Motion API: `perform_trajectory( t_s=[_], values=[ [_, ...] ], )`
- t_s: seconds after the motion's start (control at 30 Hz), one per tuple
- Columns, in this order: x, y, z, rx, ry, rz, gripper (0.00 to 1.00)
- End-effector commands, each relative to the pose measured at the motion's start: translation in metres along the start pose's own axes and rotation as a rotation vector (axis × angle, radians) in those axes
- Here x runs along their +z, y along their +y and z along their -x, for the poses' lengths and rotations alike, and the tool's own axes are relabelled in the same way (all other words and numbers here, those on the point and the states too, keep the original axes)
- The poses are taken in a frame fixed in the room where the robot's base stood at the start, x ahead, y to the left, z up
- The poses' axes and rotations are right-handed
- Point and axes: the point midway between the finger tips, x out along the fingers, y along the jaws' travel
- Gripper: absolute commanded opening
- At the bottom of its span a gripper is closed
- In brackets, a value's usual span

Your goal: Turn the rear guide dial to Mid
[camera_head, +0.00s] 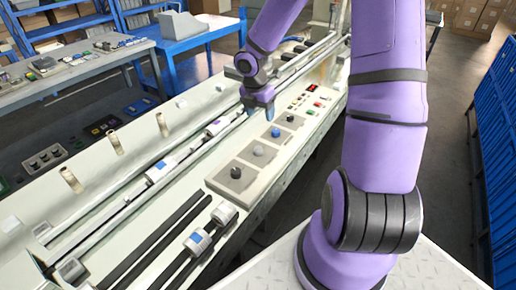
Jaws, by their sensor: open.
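A row of dials on plates runs along the machine's right-hand panel: a black dial (236,172) nearest, then a pale grey dial (258,151), a blue dial (276,132) and a dark dial (290,118) farthest. Their labels and pointer settings are too small to read, so I cannot tell which is the rear guide dial. My gripper (268,112) points down near the far end of this row, just behind and left of the blue dial in the picture. It is open. I cannot tell whether it touches anything.
A small control panel (310,103) with red and green buttons lies beyond the dials. Long rails with white rollers (160,170) run along the machine on the left. Blue shelving (495,150) stands at right. A workbench (80,65) stands behind at left.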

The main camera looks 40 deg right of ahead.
Motion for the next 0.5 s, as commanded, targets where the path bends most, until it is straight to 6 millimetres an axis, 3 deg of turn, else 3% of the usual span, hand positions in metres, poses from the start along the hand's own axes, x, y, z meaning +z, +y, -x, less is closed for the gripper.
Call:
perform_trajectory(
  t_s=[0.03,0.2,0.5],
  values=[
    [0.002,0.003,-0.015,0.008,0.030,0.055,0.65],
    [0.005,0.015,-0.048,0.057,0.091,0.231,0.65],
    [0.006,0.022,-0.070,0.101,0.123,0.343,0.65]
  ],
)
